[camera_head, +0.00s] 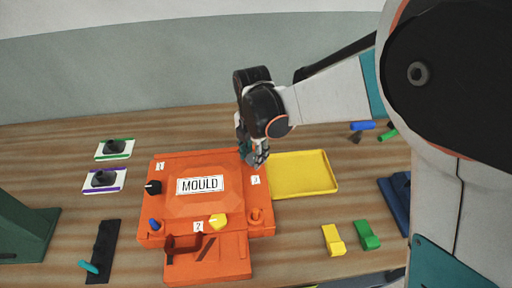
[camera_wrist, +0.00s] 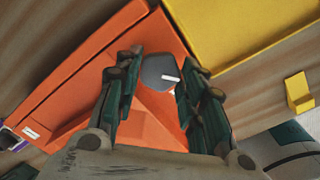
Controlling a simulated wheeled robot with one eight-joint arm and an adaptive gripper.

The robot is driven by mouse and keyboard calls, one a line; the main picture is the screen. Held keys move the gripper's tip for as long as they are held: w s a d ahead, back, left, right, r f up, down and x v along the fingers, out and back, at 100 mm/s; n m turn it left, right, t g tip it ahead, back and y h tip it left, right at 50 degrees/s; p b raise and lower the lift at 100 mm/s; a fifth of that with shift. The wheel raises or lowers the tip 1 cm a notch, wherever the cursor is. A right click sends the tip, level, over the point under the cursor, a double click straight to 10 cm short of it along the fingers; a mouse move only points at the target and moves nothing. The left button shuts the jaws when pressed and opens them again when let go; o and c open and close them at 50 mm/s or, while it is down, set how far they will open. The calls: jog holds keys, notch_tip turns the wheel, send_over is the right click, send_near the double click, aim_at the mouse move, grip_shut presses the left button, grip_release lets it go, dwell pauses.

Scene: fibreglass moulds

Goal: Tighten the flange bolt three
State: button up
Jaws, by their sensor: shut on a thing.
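The orange mould (camera_head: 190,205), with a "MOULD" plate on top, sits on the wooden table. My gripper (camera_head: 257,155) is at its far right corner, just beyond the label "3" (camera_head: 255,180). In the wrist view my gripper (camera_wrist: 161,66) has its fingers on either side of a dark grey round bolt head (camera_wrist: 155,70) with a white mark, and is shut on it. I take it as flange bolt three; in the head view my gripper mostly hides it. A black knob (camera_head: 153,187) is near label "1", and a yellow knob (camera_head: 218,221) is near label "2".
An empty yellow tray (camera_head: 327,184) lies right of the mould, close to my gripper. Yellow (camera_head: 333,240) and green (camera_head: 367,235) blocks lie at front right. Two dark-knobbed pieces (camera_head: 114,148) (camera_head: 104,180) and a black strip (camera_head: 102,252) are at left.

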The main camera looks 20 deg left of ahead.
jog(key=m, duration=1.3)
jog(key=shift+m, duration=0.3)
dwell(0.4)
jog(key=o, duration=1)
jog(key=shift+o, duration=0.2)
jog(key=shift+r, duration=4.05)
